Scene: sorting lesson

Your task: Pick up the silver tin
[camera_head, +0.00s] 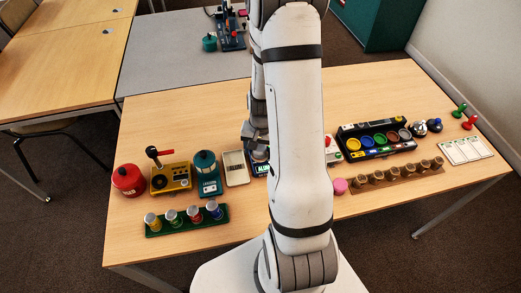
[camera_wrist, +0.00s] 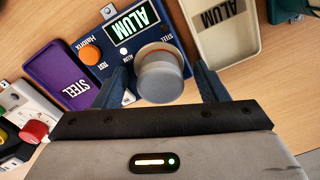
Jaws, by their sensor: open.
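The silver tin (camera_wrist: 160,78) is a short grey cylinder with a paler top, standing upright on a blue tester (camera_wrist: 112,57) whose lit display reads ALUM. My gripper (camera_wrist: 158,72) is open, with one dark blue finger on each side of the tin. A gap shows between the tin and each finger. In the head view my arm covers most of the tester and hides much of the gripper.
A purple tray (camera_wrist: 58,75) labelled STEEL lies left of the tester; a beige tray (camera_wrist: 222,42) labelled ALUM lies right. A device with a red knob (camera_wrist: 34,131) is at lower left. In the head view, a green rack (camera_head: 187,222) stands at front left.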

